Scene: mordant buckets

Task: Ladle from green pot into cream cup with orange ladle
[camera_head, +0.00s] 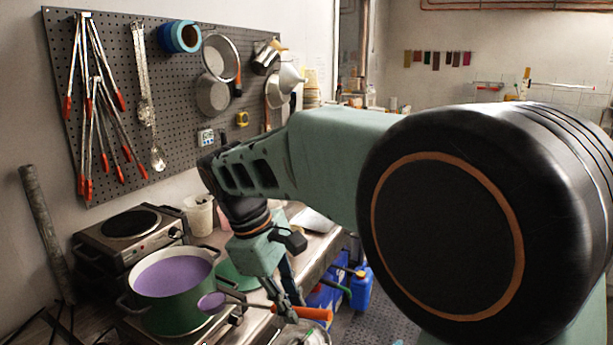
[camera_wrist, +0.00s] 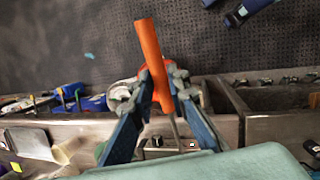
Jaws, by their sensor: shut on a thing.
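The green pot (camera_head: 172,319) stands at the lower left in the head view, full of purple liquid. My gripper (camera_head: 288,310) is shut on the orange handle of the orange ladle (camera_head: 311,314). The wrist view shows the handle (camera_wrist: 149,50) between my two fingers (camera_wrist: 163,98).
A hotplate (camera_head: 130,226) stands behind the pot. A green round lid or dish (camera_head: 238,275) lies right of the pot, partly hidden by my arm. Blue containers (camera_head: 360,289) stand on the floor beyond the bench. A pegboard (camera_head: 110,110) with hanging tools covers the wall.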

